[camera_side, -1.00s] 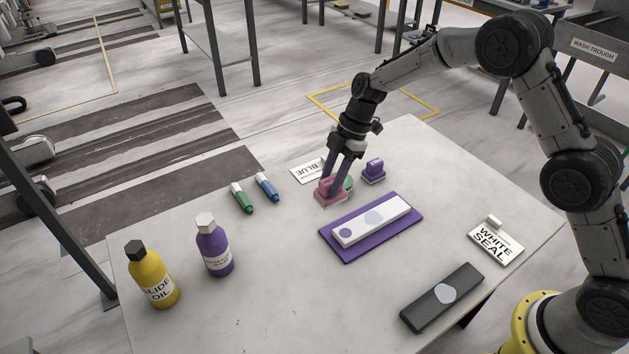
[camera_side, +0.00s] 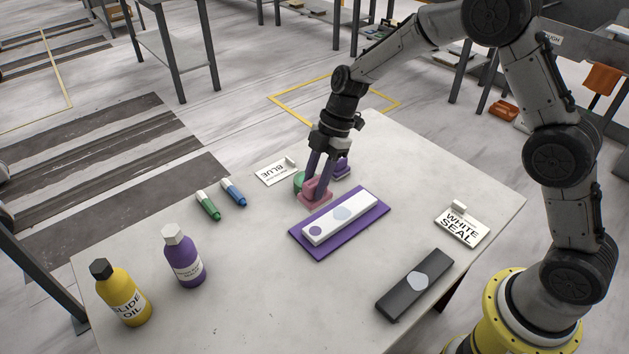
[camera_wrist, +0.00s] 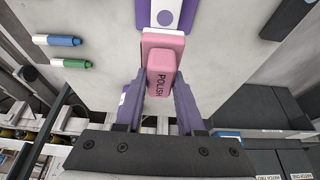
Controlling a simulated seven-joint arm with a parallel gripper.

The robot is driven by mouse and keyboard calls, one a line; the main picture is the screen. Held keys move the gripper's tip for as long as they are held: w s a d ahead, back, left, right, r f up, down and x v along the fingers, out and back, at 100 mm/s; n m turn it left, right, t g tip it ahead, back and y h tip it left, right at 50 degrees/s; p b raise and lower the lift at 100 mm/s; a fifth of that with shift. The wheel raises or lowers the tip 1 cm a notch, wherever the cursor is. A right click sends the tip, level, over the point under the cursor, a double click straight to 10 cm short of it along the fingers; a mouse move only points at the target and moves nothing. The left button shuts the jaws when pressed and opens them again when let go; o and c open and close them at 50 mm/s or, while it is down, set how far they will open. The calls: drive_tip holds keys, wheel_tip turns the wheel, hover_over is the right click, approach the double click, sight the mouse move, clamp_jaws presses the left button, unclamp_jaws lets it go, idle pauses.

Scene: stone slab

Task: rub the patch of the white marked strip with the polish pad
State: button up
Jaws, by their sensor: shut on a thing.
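My gripper (camera_side: 313,188) is shut on the pink polish pad (camera_side: 322,193), just behind the purple mat. In the wrist view the pad (camera_wrist: 161,72), lettered POLISH, sits between the purple fingers. The white marked strip (camera_side: 365,205) lies on the purple mat (camera_side: 322,250). It has a pale grey-blue patch (camera_side: 342,213) near its middle and a purple dot (camera_side: 315,231) at its left end. The strip's dotted end (camera_wrist: 165,17) shows just ahead of the pad in the wrist view. I cannot tell whether the pad touches the table.
A black bar with a grey patch (camera_side: 417,281) lies front right. A WHITE SEAL card (camera_side: 462,226), a BLUE card (camera_side: 273,172), two markers (camera_side: 208,204) and two bottles (camera_side: 184,258) surround clear table.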

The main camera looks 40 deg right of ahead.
drive_tip(key=d, duration=0.1)
drive_tip(key=d+f, duration=0.1)
drive_tip(key=d, duration=0.1)
drive_tip(key=d+f, duration=0.1)
drive_tip(key=shift+s+d, duration=0.15)
drive_tip(key=shift+d, duration=0.15)
clamp_jaws()
drive_tip(key=shift+d+f, duration=0.15)
drive_tip(key=shift+f, duration=2.9)
drive_tip(key=shift+f, duration=1)
